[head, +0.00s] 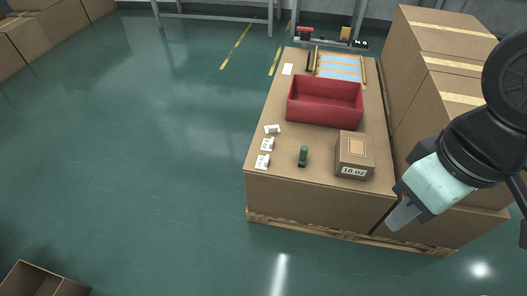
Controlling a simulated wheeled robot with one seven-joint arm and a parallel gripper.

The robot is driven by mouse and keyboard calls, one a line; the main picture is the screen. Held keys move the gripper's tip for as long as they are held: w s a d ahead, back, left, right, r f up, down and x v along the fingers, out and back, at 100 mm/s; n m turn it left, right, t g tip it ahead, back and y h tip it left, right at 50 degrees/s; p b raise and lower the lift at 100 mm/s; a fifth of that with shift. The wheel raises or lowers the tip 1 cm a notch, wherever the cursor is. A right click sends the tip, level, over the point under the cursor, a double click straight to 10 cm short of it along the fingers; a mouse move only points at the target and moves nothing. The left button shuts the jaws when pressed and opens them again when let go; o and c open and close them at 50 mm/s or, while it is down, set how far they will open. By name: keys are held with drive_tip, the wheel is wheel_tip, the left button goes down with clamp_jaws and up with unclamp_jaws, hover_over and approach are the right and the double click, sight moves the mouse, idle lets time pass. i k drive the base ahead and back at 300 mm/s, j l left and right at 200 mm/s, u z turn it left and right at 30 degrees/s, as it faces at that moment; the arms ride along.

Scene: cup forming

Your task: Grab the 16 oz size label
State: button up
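A small cardboard box (355,148) stands at the front right of a large carton top and bears a white label reading "16 OZ" (353,171) on its front. Several small white label pieces, one at the back (272,129), one in the middle (267,145) and one in front (262,161), stand along the left edge; their print is too small to read. My gripper (403,215) is at the right, in front of and to the right of the box. It appears empty and apart from everything. Its finger opening cannot be made out.
A red open bin (325,103) sits mid-carton. A dark green cylindrical thing (303,156) stands between the white pieces and the box. A white card (287,69) lies at the back left. Stacked cartons (440,75) crowd the right. Open floor (150,150) lies left.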

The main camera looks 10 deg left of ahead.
sight(262, 161)
drive_tip(key=j+u, duration=0.2)
drive_tip(key=j, duration=0.35)
drive_tip(key=i+j+u, duration=0.15)
drive_tip(key=j, duration=0.4)
drive_tip(key=j+u, duration=0.2)
drive_tip(key=j, duration=0.4)
